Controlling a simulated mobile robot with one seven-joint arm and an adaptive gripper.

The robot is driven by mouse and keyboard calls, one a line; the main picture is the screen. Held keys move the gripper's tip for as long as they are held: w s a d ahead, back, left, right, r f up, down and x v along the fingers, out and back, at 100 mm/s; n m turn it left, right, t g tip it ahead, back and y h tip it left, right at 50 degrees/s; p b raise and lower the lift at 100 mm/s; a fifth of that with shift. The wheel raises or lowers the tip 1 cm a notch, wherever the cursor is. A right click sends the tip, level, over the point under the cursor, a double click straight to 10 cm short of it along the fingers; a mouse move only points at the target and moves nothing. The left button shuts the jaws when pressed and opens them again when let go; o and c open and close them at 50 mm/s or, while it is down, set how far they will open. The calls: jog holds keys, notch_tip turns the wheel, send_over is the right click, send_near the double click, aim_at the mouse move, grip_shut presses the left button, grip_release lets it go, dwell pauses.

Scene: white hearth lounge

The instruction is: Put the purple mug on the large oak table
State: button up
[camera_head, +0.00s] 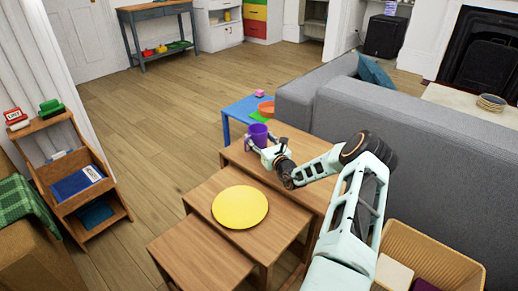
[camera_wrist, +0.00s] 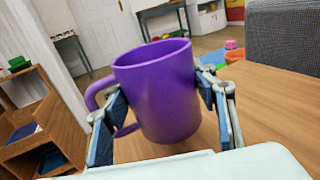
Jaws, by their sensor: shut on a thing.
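The purple mug (camera_head: 258,134) is upright or nearly so between the fingers of my gripper (camera_head: 259,143), at the far left end of the large oak table (camera_head: 246,162). In the wrist view the mug (camera_wrist: 160,90) fills the middle, with its handle to the left. My gripper (camera_wrist: 165,115) is shut on the mug's body, one finger on each side. The oak tabletop (camera_wrist: 275,105) spreads behind and to the right of it. The mug's base is partly hidden, and I cannot tell whether it touches the top.
Two lower oak tables step down in front; a yellow round plate (camera_head: 240,207) lies on the middle one. A blue table (camera_head: 233,108) with an orange bowl (camera_head: 266,108) stands behind. A grey sofa (camera_head: 400,130) borders the right side. A wooden shelf (camera_head: 80,180) stands left. The large top is mostly bare.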

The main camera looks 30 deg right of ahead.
aim_at(259, 144)
jog(key=shift+w+d+f, duration=0.2)
jog(key=shift+d+f, duration=0.05)
jog(key=shift+f, duration=0.1)
jog(key=shift+w+f+b, duration=0.1)
jog(key=shift+f+b, duration=0.9)
jog(key=shift+f, duration=0.55)
jog(key=shift+f, duration=0.25)
jog(key=o, duration=1.4)
jog(key=shift+r, duration=0.25)
jog(key=s+p, duration=0.1)
jog(key=s, duration=0.3)
jog(key=s+p, duration=0.1)
jog(key=s, duration=0.3)
jog(key=s+p, duration=0.1)
jog(key=s, duration=0.3)
jog(key=shift+a+p, duration=0.3)
jog(key=shift+p, duration=0.05)
